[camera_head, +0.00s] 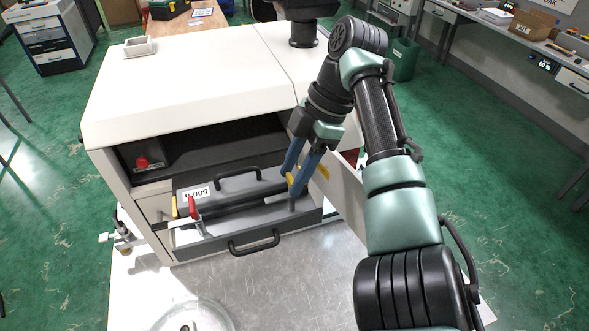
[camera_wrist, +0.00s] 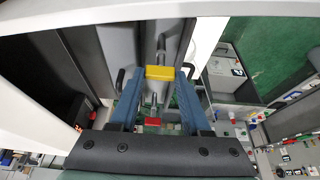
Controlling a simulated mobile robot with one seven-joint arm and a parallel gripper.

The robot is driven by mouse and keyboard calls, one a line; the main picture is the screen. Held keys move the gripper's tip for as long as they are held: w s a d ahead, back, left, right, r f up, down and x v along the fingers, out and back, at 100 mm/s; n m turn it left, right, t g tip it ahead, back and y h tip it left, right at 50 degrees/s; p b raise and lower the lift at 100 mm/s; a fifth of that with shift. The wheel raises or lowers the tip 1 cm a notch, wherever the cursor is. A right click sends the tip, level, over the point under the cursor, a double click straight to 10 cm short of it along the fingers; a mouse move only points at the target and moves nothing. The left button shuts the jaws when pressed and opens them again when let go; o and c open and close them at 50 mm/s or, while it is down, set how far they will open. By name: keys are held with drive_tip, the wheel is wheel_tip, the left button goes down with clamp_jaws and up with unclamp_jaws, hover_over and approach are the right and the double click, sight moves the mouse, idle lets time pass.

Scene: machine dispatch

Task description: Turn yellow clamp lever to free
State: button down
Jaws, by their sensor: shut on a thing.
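The yellow clamp lever (camera_wrist: 160,73) is a small yellow block between the tips of my gripper (camera_wrist: 159,76) in the wrist view. Both blue fingertips close on its sides. In the head view my gripper (camera_head: 292,181) reaches down to the right end of the open drawer, and a bit of yellow (camera_head: 290,180) shows at its fingertips. My fingers partly hide the lever there. A metal rod (camera_wrist: 160,45) runs beyond the lever, and a red part (camera_wrist: 153,122) lies nearer my wrist.
The white machine housing (camera_head: 190,80) overhangs the opening. A metal plate (camera_head: 290,285) lies in front.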

drive_tip(key=shift+c, duration=1.8)
unclamp_jaws()
drive_tip(key=shift+r, duration=0.1)
drive_tip(key=p+v, duration=0.1)
drive_tip(key=v, duration=1.2)
drive_tip(key=shift+a, duration=0.15)
